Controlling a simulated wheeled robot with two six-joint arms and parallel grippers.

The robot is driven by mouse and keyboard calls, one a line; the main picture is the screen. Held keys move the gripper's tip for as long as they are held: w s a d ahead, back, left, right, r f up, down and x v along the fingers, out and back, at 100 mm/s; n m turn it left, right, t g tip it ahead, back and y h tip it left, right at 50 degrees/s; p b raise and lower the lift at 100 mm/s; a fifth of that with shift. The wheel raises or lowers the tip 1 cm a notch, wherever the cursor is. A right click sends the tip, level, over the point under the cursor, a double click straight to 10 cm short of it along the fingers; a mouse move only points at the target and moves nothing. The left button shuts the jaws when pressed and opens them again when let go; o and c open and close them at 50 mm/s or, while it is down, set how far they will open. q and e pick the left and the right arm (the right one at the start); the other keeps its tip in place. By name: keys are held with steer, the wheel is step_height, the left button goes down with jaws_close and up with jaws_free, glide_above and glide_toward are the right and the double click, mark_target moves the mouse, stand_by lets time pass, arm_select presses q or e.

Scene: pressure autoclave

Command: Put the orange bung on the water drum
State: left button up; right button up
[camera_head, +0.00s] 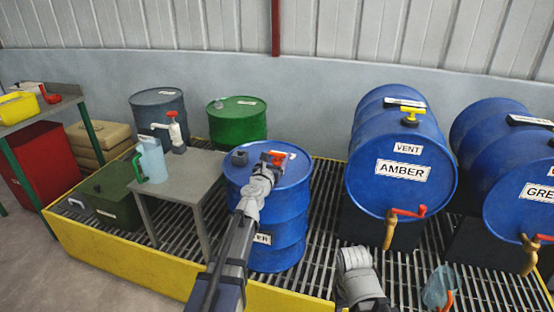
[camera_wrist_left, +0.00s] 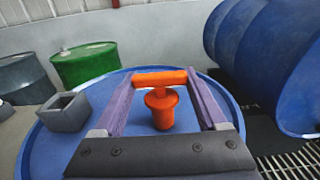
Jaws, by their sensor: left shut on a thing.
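The water drum (camera_head: 285,215) is an upright blue drum with a partly hidden label ending in "ER". Its blue lid also shows in the left wrist view (camera_wrist_left: 140,150). The orange bung (camera_wrist_left: 160,108) has a T-shaped handle and points down over the lid. My left gripper (camera_wrist_left: 160,78) is shut on the handle, one finger at each end. In the head view, the gripper (camera_head: 268,165) is over the drum's top and partly covers the bung. I cannot tell whether the bung's lower end touches the lid or sits in a hole. My right gripper's fingers do not show.
A grey square fitting (camera_wrist_left: 63,112) stands on the lid, left of the bung. A grey table (camera_head: 185,172) with a jug (camera_head: 152,160) stands left of the drum. A green drum (camera_head: 237,120) stands behind.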

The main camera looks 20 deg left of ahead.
arm_select(q)
steer(key=shift+f, duration=0.2)
steer(key=o, duration=1.3)
steer(key=shift+r, duration=0.15)
steer(key=shift+r, duration=0.1)
steer(key=s, duration=1.2)
steer(key=shift+a, duration=0.2)
